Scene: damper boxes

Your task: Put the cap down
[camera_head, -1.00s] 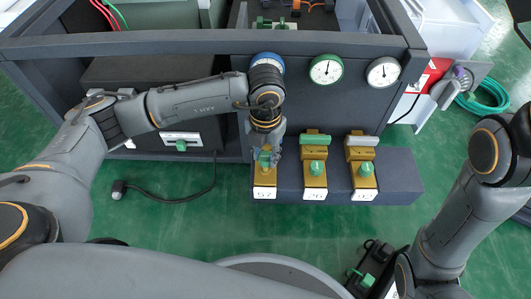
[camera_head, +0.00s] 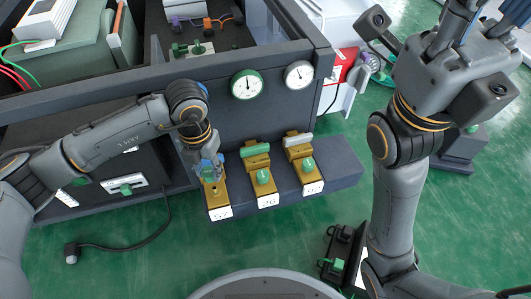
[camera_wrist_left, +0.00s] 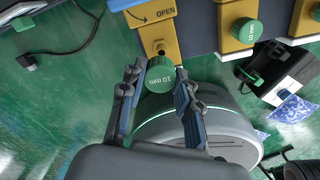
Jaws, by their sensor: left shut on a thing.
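A green cap marked 10 mm (camera_wrist_left: 160,75) is between the fingers of my left gripper (camera_wrist_left: 154,88), which is shut on it. The left wrist view shows the cap just off the end of the brass damper box (camera_wrist_left: 158,30), whose small stud looks bare. In the head view my left gripper (camera_head: 210,172) is over this leftmost box (camera_head: 218,197) and mostly hides the cap. My right gripper (camera_head: 470,18) is at the top right, partly cut off; its fingers are unclear.
Two more brass boxes with green caps, a middle one (camera_head: 263,177) and a right one (camera_head: 308,165), stand on the dark ledge (camera_head: 340,171). Gauges (camera_head: 246,84) are on the panel above. A black device (camera_head: 341,258) stands on the green floor. A cable (camera_head: 120,248) lies at left.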

